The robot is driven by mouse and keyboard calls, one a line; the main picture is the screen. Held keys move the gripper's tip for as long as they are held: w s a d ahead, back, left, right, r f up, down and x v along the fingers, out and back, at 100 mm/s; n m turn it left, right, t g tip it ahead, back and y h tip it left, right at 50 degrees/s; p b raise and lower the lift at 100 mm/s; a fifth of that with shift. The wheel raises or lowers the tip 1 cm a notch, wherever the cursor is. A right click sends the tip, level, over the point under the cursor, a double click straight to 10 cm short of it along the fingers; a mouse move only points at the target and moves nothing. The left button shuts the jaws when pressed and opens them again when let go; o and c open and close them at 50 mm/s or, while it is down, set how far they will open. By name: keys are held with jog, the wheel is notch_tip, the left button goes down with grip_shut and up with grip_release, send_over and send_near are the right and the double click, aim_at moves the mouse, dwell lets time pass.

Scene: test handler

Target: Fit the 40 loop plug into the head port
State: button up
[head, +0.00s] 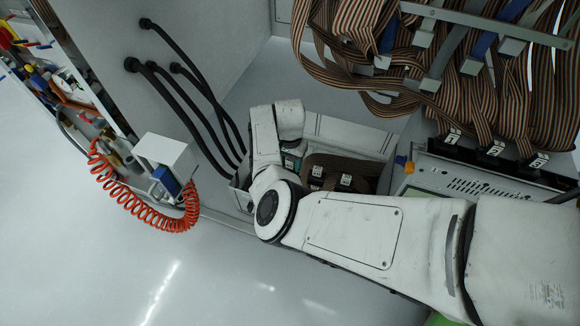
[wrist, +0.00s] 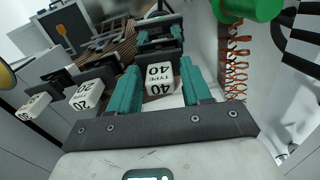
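The 40 plug, with white faces marked 40 (wrist: 159,78), sits between the two teal fingers of my gripper (wrist: 160,82) in the wrist view. A finger stands on each side of it; I cannot tell whether they press on it. In the head view my gripper (head: 291,160) is down at the open grey bin (head: 352,132), mostly hidden by my own arm. The plug in my gripper is not clear there. I cannot make out which socket is the head port.
A coiled orange hose (head: 140,212) hangs at left. Black cables (head: 195,95) run down the wall. Striped ribbon cables (head: 490,95) hang at upper right above an instrument (head: 490,185).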

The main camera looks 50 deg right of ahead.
grip_shut()
dwell(0.3)
